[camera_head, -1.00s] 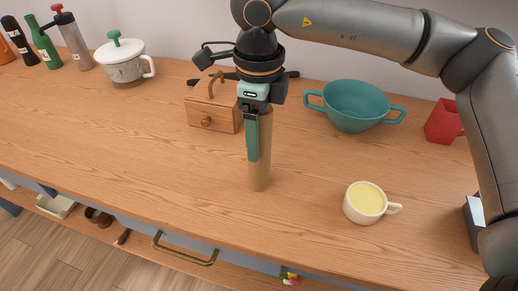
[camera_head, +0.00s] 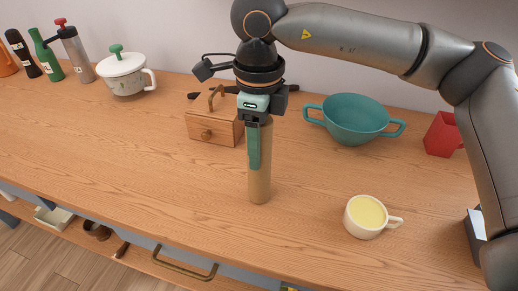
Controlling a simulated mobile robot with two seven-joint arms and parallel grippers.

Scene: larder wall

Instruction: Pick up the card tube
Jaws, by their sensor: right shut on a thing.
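The card tube (camera_head: 260,183) is a tan, upright cylinder near the middle of the wooden counter. My right gripper (camera_head: 254,148) comes down from above and is shut on the tube's upper part. One green finger lies along the tube's near left side; the other finger is hidden. The tube's lower end is at or close to the counter top, and I cannot tell whether it touches. My left gripper is not in view.
A teal two-handled bowl (camera_head: 355,122), a red mug (camera_head: 440,136) and a cream cup (camera_head: 366,218) stand to the right. A white lidded pot (camera_head: 126,78) and bottles (camera_head: 46,56) stand far left. The counter's left middle (camera_head: 110,140) is clear.

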